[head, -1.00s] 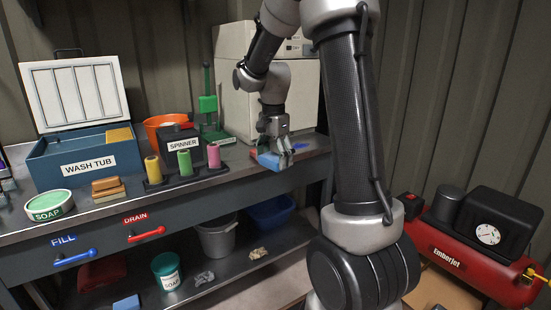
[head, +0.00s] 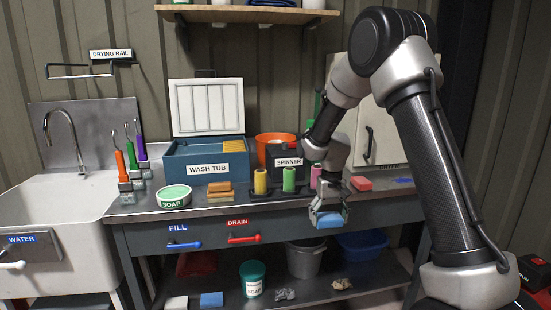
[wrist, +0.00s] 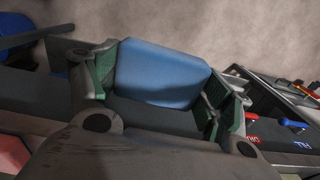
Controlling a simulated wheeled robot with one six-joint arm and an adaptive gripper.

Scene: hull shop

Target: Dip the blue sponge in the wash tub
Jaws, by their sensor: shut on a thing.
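My gripper (head: 329,211) is shut on the blue sponge (head: 329,221). It holds the sponge in front of the counter's front edge, right of the drain lever. In the wrist view the blue sponge (wrist: 162,75) sits between the two green-padded fingers. The wash tub (head: 206,163) is a labelled blue box at the back of the counter, to the left of my gripper. Its white lid (head: 206,107) stands open behind it. The inside of the tub is mostly hidden by its front wall.
An orange-brown sponge stack (head: 220,190) and soap tin (head: 174,197) lie before the tub. Another blue sponge (head: 211,300) lies on the lower shelf.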

